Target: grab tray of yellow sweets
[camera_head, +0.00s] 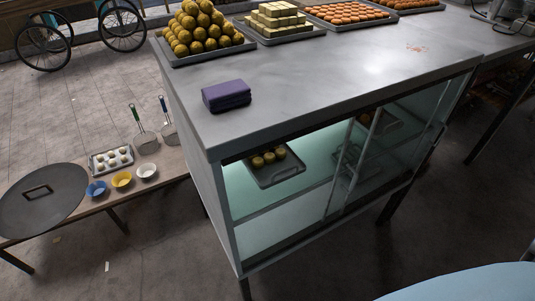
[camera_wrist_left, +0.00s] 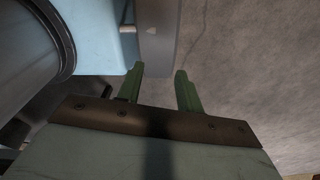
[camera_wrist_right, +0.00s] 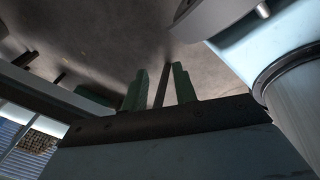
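A tray of round yellow sweets (camera_head: 264,157) lies on the lit shelf inside the glass display case, near its left end. The tray's grey front edge (camera_head: 281,176) faces the open side of the case. Another tray, stacked high with yellow balls (camera_head: 203,28), stands on the counter top at the back left. My left gripper (camera_wrist_left: 161,72) shows only in its wrist view, fingers apart, nothing between them. My right gripper (camera_wrist_right: 160,70) shows only in its wrist view, fingers apart and empty. Neither gripper is in the head view, and neither wrist view shows a tray.
The counter top (camera_head: 330,75) holds a folded purple cloth (camera_head: 227,96) and more sweet trays along the back. A glass door (camera_head: 345,180) covers the right part of the case. A low bench with bowls and a dark round pan (camera_head: 40,203) stands at left.

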